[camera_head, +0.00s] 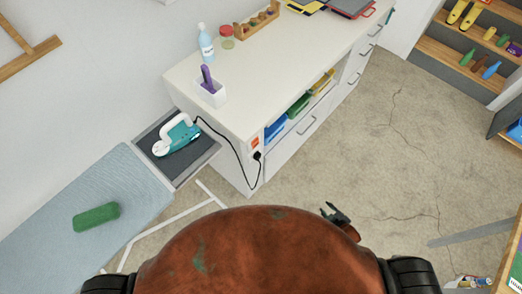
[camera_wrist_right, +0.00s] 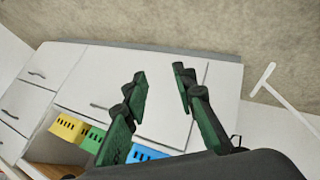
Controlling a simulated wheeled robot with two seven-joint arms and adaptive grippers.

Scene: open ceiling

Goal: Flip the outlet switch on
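The outlet (camera_head: 255,148) is on the front end face of the white cabinet, with a small orange-red switch (camera_head: 255,141) and a black plug below it. Which way the switch is set is too small to tell. A black cord runs from the plug to the teal and white iron (camera_head: 177,138). My right gripper (camera_head: 335,213) is to the lower right of the outlet, well apart from it. In the right wrist view its fingers (camera_wrist_right: 160,77) are spread with nothing between them; the switch is not clearly seen there. My left gripper is not in view.
The white cabinet (camera_head: 190,73) carries a bottle, jar and holder on top. Blue, green and yellow bins (camera_wrist_right: 72,128) sit in its open shelf. The ironing board (camera_head: 50,215) with a green roll (camera_head: 96,217) stands at left. The floor (camera_head: 370,150) right of the cabinet is clear.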

